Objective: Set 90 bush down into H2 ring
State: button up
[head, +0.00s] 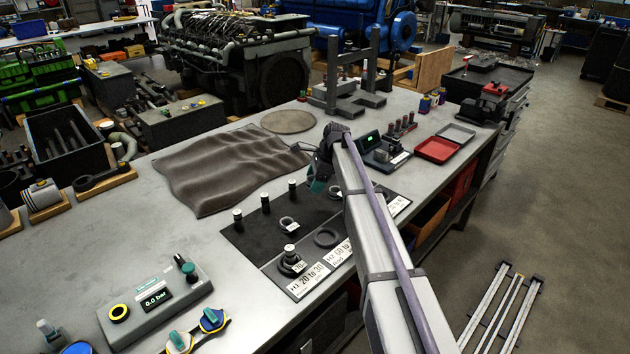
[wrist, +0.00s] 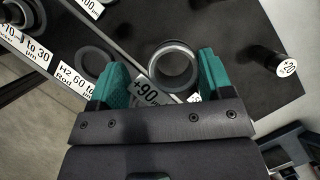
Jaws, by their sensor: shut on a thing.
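In the wrist view, my gripper (wrist: 162,82) is shut on the 90 bush, a grey metal ring (wrist: 153,68) with a white "+90" tag (wrist: 147,90). The bush sits between the two teal fingers, its open bore facing the camera. The H2 ring (wrist: 95,57) is a flat dark ring on the black mat, left of the left finger, beside its "H2 60 to" label (wrist: 75,78). The head view shows the H2 ring (head: 326,238) nearer the camera than my gripper (head: 318,186). The bush's height above the mat is hard to tell.
Several dark pins with pale tops (head: 265,204) stand on the mat's far-left side. A tagged bush (head: 288,224) and a stacked part (head: 290,262) near the H1 label (head: 307,282) stand left of the H2 ring.

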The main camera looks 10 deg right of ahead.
jog(key=s+f+b, duration=0.2)
jog(key=s, duration=0.3)
jog(key=b, duration=0.1)
send_over(324, 245)
jog(key=w+d, duration=0.2)
jog(key=shift+s+a+f, duration=0.15)
jog(key=shift+f, duration=0.5)
jog(key=shift+f+b, duration=0.25)
jog(key=shift+b, duration=0.2)
notch_tip(324, 245, down, 6)
jog(key=b, duration=0.5)
jog(key=shift+r, duration=0.25)
jog(key=shift+s+b, duration=0.1)
jog(key=shift+b, duration=0.3)
jog(key=shift+s+f, duration=0.2)
jog(key=shift+s+b, duration=0.1)
jog(key=shift+b, duration=0.2)
jog(key=shift+c, duration=0.7)
jog(key=o, duration=1.1)
